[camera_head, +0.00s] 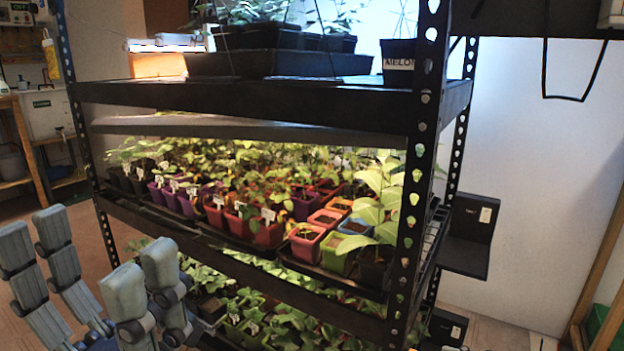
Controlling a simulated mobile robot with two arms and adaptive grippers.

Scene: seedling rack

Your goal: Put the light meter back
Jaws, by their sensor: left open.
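I cannot make out the light meter for certain in this view. My left gripper (87,254) is at the lower left, in front of the left end of the rack. Its grey segmented fingers point up and stand wide apart, with nothing between them. The black metal seedling rack (250,103) fills the middle of the view. Two black angled holders (466,240) with small pale labels are on the right side of the rack, one above the other; the lower one is partly cut off. My right gripper is not in view.
The middle shelf holds many small pots (307,240) with seedlings and white tags, and more plants (240,307) grow below. Black trays (280,64) stand on top. A dark loop (570,98) hangs at the upper right. Floor is clear left of the rack.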

